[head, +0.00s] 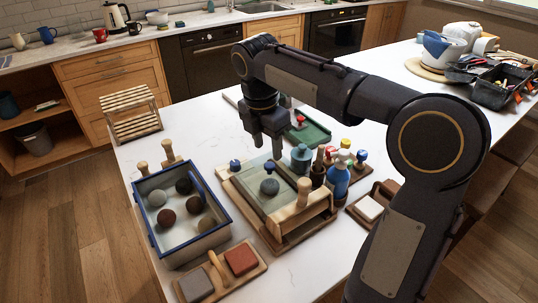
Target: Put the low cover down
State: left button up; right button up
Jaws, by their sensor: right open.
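My right gripper (265,150) points down with its two fingers apart. It is above the far edge of a low wooden frame (292,219), and nothing shows between its fingers. A flat greenish pane (250,188), possibly the low cover, lies level in this frame. Small blue knobs (235,165) stand near the far edge. Whether the fingers touch anything is unclear. My left gripper is not in view.
A blue-rimmed box (161,257) with several clay balls stands left. A board with two blocks (240,259) lies in front. A green tray (312,134) lies behind. The white tabletop (305,269) is bare at the front.

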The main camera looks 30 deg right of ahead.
notch_tip(320, 180, up, 7)
jog(key=shift+a+f+p, duration=0.2)
jog(key=shift+a+p, duration=0.2)
jog(key=shift+s+f, duration=0.1)
jog(key=shift+s, duration=0.1)
